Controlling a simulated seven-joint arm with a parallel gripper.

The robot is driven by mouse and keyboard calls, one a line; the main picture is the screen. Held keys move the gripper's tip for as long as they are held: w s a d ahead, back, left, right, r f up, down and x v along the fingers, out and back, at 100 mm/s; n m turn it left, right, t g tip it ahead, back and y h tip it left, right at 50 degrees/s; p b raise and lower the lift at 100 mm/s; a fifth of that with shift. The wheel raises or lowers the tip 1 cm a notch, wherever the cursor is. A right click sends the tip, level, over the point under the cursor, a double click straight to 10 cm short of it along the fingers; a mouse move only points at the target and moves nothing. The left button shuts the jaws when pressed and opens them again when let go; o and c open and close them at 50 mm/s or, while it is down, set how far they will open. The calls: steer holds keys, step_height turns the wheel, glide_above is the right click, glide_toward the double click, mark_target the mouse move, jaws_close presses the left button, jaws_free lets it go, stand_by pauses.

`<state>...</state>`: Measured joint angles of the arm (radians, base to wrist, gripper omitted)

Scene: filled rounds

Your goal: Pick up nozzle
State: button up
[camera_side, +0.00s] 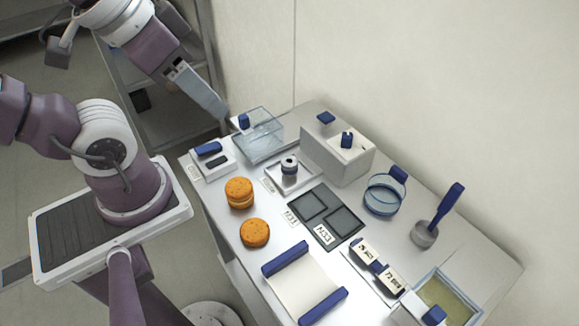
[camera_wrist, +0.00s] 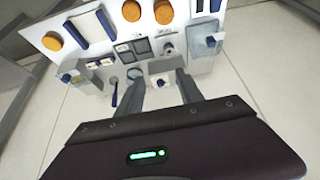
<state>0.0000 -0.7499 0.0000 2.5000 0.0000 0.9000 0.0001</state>
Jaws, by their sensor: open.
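A small round metal piece with a dark centre (camera_side: 289,163), which looks like the nozzle, stands on a square silver tray (camera_side: 285,183). In the wrist view the piece (camera_wrist: 168,48) shows beyond my fingertips. I cannot be sure that it is the nozzle. My gripper (camera_side: 212,103) is raised at the back left of the table in the side view, above and apart from the piece. In the wrist view my gripper (camera_wrist: 158,80) has its two fingers spread, with nothing between them.
Close to the piece are a clear box (camera_side: 262,140), a tall white block (camera_side: 325,154) with blue-topped parts, and orange rounds (camera_side: 239,191). A dark two-panel plate (camera_side: 311,207), a blue-rimmed ring (camera_side: 383,200) and a blue-handled tool (camera_side: 448,205) stand further right.

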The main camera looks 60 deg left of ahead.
steer(key=shift+o, duration=0.3)
steer(key=n+g, duration=0.6)
steer(key=n, duration=1.5)
glide_above(290, 161)
steer(key=f, duration=2.1)
steer(key=shift+w+a, duration=0.15)
steer(key=shift+w, duration=0.05)
steer(key=f, duration=0.6)
steer(key=shift+s+f, duration=0.2)
steer(key=shift+f, duration=0.15)
jaws_close()
